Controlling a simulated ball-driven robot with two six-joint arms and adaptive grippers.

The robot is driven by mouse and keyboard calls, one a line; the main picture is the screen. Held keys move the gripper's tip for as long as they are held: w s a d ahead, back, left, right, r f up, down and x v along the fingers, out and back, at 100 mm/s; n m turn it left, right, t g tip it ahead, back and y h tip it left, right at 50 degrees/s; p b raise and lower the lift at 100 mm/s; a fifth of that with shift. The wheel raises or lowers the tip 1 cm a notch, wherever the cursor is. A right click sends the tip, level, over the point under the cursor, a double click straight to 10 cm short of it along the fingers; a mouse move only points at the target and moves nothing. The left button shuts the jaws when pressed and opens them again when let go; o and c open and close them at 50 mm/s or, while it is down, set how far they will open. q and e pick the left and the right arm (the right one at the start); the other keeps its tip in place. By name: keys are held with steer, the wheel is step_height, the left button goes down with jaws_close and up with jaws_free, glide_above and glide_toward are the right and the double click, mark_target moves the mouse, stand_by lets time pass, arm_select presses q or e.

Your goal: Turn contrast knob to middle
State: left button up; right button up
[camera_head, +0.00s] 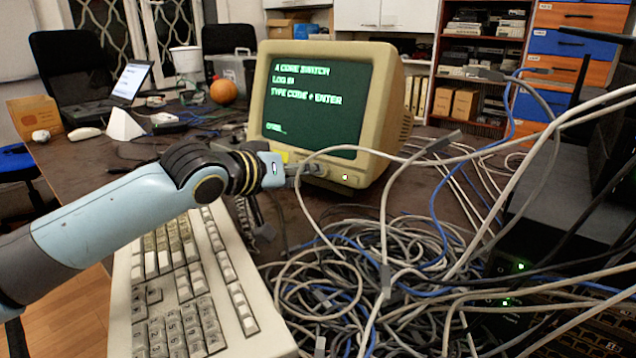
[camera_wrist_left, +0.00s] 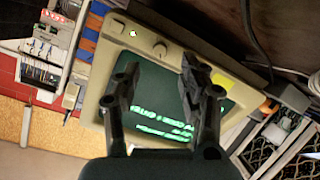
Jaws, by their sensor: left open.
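The beige monitor (camera_head: 392,104) stands on the table, its dark green screen (camera_head: 313,125) lit with green text. It shows rotated in the wrist view (camera_wrist_left: 98,88). No label is readable, so I cannot tell which is contrast. My left gripper (camera_head: 306,170) is at the lower front of the monitor. In the wrist view its open fingers (camera_wrist_left: 160,78) are apart and empty, with the nearer knob beyond the gap. My right gripper is not in view.
A beige keyboard (camera_head: 230,295) lies below my left arm. A tangle of grey and blue cables (camera_head: 370,270) covers the table right of it, with some strands rising in front of the monitor. A laptop (camera_head: 130,82) and orange ball (camera_head: 223,91) stand behind left.

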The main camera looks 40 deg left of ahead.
arm_select(q)
steer(key=b+x, duration=0.1)
steer(key=x, duration=0.4)
steer(key=shift+w+f, duration=0.1)
steer(key=shift+w, duration=0.05)
jaws_close()
